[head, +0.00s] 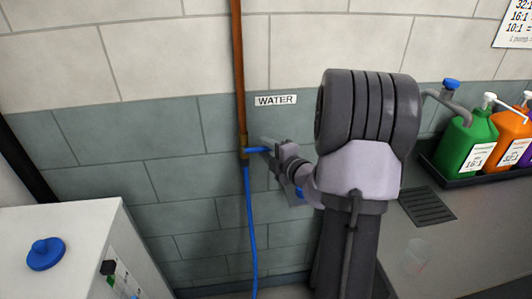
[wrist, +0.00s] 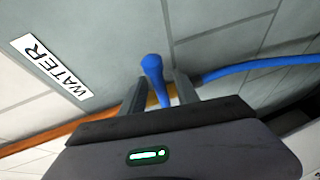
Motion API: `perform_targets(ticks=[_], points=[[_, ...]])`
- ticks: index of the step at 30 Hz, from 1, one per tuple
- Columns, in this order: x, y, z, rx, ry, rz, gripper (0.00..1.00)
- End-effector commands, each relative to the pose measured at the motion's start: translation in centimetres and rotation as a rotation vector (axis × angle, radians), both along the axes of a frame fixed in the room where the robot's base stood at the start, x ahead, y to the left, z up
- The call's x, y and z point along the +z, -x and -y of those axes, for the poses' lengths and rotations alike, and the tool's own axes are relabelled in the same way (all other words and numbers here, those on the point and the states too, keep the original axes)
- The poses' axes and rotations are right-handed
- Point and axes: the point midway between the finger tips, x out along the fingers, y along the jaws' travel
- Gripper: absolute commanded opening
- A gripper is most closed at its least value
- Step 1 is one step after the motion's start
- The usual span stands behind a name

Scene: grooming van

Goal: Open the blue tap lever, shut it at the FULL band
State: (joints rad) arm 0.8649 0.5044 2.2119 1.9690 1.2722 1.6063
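The blue tap lever (head: 256,150) sits on a brass valve (head: 243,143) low on the copper pipe, beside the WATER label. In the head view it points right, across the pipe, toward my gripper (head: 268,148). In the wrist view the rounded lever end (wrist: 152,66) lies between the two fingers of my gripper (wrist: 160,88). The fingers are apart, with a gap visible beside the lever; contact is not clear. A white tank (head: 62,245) at the lower left has a gauge strip (head: 120,283) on its side. The FULL band cannot be read.
A blue hose (head: 250,220) hangs down from the valve. The WATER label (head: 275,100) is on the tiled wall. A blue cap (head: 46,254) is on the tank top. Green (head: 468,145) and orange (head: 507,140) pump bottles stand in a black tray at right, near a grey tap (head: 445,100).

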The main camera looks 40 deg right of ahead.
Motion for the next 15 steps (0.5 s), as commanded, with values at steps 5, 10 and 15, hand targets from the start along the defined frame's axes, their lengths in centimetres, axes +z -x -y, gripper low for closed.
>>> perform_targets(ticks=[5,10,15], points=[[0.01,-0.34,0.06,0.000,0.001,0.000,0.37],[0.01,-0.31,0.05,0.000,0.001,0.000,0.27],[0.02,-0.29,0.05,0.000,0.002,0.000,0.00]])
